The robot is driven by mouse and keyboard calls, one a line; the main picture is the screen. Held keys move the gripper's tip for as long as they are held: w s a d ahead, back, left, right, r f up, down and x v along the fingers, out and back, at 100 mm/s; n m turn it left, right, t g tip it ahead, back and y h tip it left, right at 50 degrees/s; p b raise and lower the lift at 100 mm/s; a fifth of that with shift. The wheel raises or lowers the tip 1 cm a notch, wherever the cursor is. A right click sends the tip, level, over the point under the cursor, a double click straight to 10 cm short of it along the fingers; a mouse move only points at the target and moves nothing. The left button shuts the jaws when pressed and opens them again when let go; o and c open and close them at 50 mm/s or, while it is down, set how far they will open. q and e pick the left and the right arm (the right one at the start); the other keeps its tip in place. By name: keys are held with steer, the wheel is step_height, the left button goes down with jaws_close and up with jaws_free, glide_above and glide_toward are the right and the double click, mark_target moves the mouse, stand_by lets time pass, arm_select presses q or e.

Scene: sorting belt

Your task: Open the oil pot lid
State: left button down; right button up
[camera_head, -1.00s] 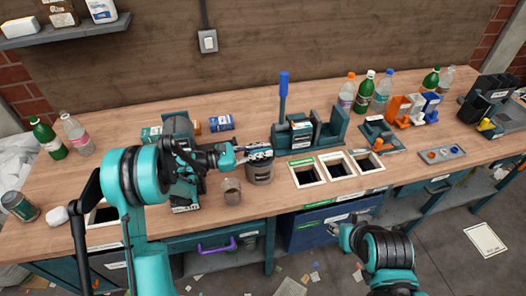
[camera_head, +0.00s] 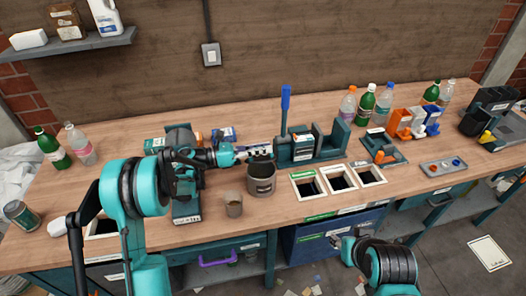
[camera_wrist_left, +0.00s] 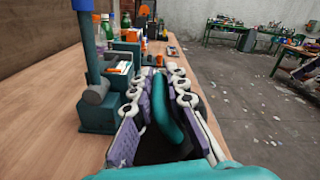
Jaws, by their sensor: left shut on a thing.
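The oil pot (camera_head: 262,187) is a dark grey cylinder standing on the bench, its top open and its inside partly visible. My left gripper (camera_head: 262,152) is just above and behind the pot's rim in the head view. In the left wrist view, its pale jointed fingers with purple pads (camera_wrist_left: 163,95) are shut around a teal curved handle (camera_wrist_left: 168,112) with a dark part below it, which looks like the pot lid. The lid is mostly hidden by the fingers in the head view. My right gripper (camera_head: 342,242) hangs low in front of the bench; its jaws are too small to read.
A teal press with a blue lever (camera_head: 285,110) stands behind and to the right. Framed bench openings (camera_head: 338,183) lie right of the pot. Bottles (camera_head: 366,103) stand at the back right.

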arm_select(q)
steer(key=shift+w+a, duration=0.15)
steer(key=c, duration=1.6)
jaws_free()
steer(key=shift+w+f, duration=0.1)
steer(key=shift+o, duration=0.2)
steer(key=v, duration=1.2)
